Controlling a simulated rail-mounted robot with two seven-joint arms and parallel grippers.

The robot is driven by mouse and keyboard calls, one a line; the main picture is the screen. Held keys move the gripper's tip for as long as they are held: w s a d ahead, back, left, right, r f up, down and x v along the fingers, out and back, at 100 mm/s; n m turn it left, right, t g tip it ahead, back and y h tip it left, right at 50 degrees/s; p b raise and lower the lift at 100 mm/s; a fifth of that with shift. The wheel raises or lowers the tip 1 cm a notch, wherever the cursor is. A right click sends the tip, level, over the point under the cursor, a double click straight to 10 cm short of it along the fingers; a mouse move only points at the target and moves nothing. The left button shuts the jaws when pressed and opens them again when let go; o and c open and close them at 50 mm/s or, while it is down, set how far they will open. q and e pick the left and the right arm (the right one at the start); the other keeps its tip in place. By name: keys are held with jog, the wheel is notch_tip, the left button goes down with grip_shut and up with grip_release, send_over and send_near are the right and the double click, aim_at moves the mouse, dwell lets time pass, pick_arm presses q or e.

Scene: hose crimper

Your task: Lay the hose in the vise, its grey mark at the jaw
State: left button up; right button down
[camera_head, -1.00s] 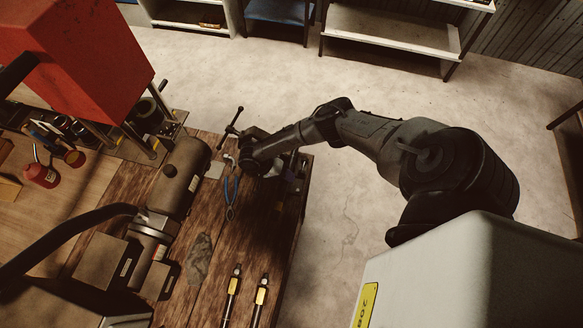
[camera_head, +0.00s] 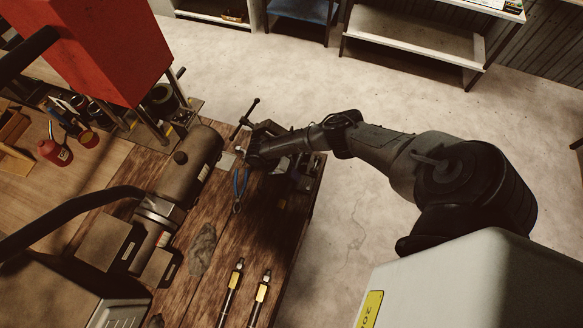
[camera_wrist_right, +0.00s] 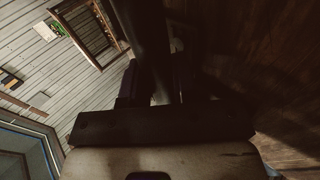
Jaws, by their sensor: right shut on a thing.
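My right gripper (camera_head: 256,160) is over the vise at the table's far right corner, mostly hidden by its own wrist. In the right wrist view its dark fingers (camera_wrist_right: 158,88) are shut on a dark hose (camera_wrist_right: 143,35), which runs up out of the picture. The vise (camera_head: 268,128) shows only in part beside my wrist, with its bar handle (camera_head: 249,112) sticking up. The jaw, the grey mark and how the hose sits against the jaw are hidden or too dark to tell. My left gripper is out of view.
Two dark hoses with brass fittings, left (camera_head: 231,282) and right (camera_head: 262,290), lie on the near table. Blue-handled pliers (camera_head: 240,190) and a grey rag (camera_head: 202,248) lie nearby. A motor unit (camera_head: 187,170) and a red machine (camera_head: 100,50) stand left.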

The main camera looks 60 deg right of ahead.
jog(key=shift+f, duration=0.15)
dwell(0.8)
jog(key=c, duration=0.8)
grip_release()
jog(key=shift+w, duration=0.2)
jog(key=b+v, duration=0.1)
jog(key=v, duration=1.2)
jog(key=shift+w+a+r+b, duration=0.1)
jog(key=shift+w+r+b, duration=0.05)
jog(key=shift+r+b, duration=0.15)
